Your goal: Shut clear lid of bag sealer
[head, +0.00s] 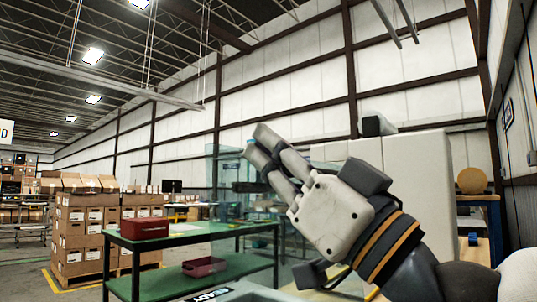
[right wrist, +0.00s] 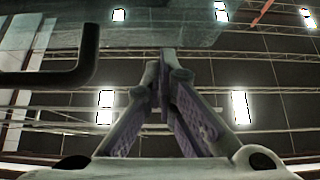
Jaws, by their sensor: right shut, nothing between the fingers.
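The clear lid (head: 226,172) of the bag sealer stands raised as a bluish see-through panel in the middle of the head view. The sealer's grey body (head: 262,291) shows only at the bottom edge, with a label reading READY. My right gripper (head: 257,143) is shut and empty, its fingertips at the lid's upper part; whether they touch it I cannot tell. In the right wrist view the fingertips (right wrist: 167,62) meet below a translucent band, which looks like the lid (right wrist: 150,32). A dark bent bar (right wrist: 60,77), perhaps a handle, is at left there. My left gripper is out of view.
A green-topped table (head: 185,233) with a red box (head: 144,228) stands to the left, a red tray (head: 203,266) on its lower shelf. Stacked cartons (head: 82,235) stand farther left. A large pale cabinet-like block (head: 425,160) is behind my right arm.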

